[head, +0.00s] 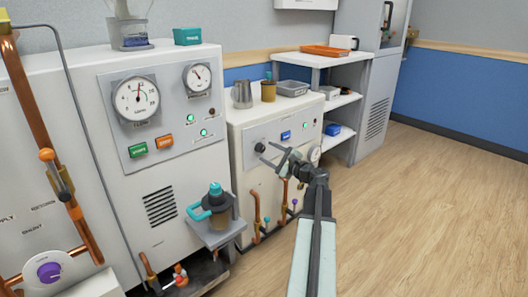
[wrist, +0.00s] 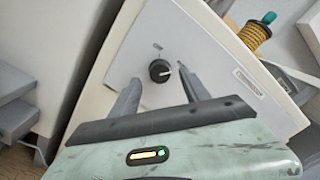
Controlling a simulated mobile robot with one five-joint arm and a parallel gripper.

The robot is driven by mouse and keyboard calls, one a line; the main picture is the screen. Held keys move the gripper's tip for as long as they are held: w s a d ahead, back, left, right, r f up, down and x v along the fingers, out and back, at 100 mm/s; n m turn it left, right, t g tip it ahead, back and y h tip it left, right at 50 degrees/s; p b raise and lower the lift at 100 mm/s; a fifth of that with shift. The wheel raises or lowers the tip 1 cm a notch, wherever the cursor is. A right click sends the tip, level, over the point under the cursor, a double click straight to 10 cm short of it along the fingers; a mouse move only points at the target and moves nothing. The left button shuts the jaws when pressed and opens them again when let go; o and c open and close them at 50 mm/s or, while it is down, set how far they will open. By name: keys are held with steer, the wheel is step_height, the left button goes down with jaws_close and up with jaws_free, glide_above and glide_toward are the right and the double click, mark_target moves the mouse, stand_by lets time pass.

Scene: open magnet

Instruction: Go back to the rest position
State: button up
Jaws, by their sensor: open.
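My gripper (head: 272,158) is open and empty in the head view, in front of the short cream cabinet (head: 240,155). In the wrist view, its two fingers (wrist: 158,85) stand apart on either side of a black knob (wrist: 159,71) on the cabinet's grey panel (wrist: 190,50). The knob also shows in the head view (head: 259,147), just left of the fingertips. From these views I cannot tell how far the fingers are from the panel. My arm (head: 315,240) reaches up from the bottom of the head view.
A tall cabinet with gauges (head: 136,98) stands left, its small shelf (head: 222,236) holding a teal-handled pot (head: 212,205). Copper pipes (head: 257,212) run low on the short cabinet. A shelf unit (head: 345,98) stands behind. The wooden floor (head: 430,200) is clear on the right.

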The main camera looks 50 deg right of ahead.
steer(key=s, duration=0.3)
steer(key=shift+s+a, duration=0.15)
steer(key=shift+s, duration=0.25)
